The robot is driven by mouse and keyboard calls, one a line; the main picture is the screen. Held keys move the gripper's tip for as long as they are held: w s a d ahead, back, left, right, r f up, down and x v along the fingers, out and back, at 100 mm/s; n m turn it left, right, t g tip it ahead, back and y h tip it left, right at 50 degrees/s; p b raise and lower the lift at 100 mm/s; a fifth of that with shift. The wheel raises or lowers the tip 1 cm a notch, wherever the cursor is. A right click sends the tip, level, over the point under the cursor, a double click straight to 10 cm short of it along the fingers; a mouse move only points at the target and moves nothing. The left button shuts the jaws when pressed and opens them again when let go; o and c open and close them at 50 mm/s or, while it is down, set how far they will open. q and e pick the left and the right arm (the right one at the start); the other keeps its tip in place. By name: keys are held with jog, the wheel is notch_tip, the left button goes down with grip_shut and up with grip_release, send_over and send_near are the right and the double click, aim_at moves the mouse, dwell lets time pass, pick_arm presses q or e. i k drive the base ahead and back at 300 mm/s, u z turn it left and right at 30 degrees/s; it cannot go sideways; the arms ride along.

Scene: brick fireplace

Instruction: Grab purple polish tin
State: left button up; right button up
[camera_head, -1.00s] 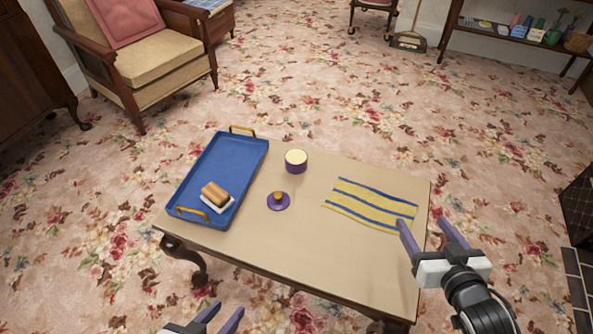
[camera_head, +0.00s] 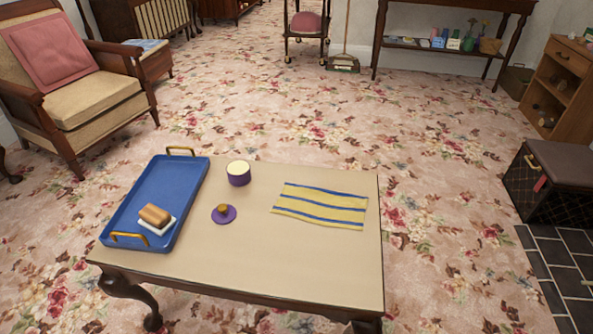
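The purple polish tin (camera_head: 239,175) stands upright on the table, just right of the blue tray. Its top is open and shows a pale cream filling. A purple lid (camera_head: 223,214) with a brownish knob lies flat on the table in front of the tin, apart from it. Neither of my grippers shows in the head view now, so I cannot see whether they are open or shut.
The table (camera_head: 330,262) also bears a blue tray (camera_head: 187,190) with a brush-like block (camera_head: 154,214) on a white base, and a yellow cloth (camera_head: 322,205) with blue stripes. Carpet between is clear.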

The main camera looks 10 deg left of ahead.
aim_at(238, 173)
jog(key=z, duration=3)
jog(key=k, duration=1.25)
jog(key=u, duration=1.95)
jog(key=i, duration=0.5)
jog(key=z, duration=0.05)
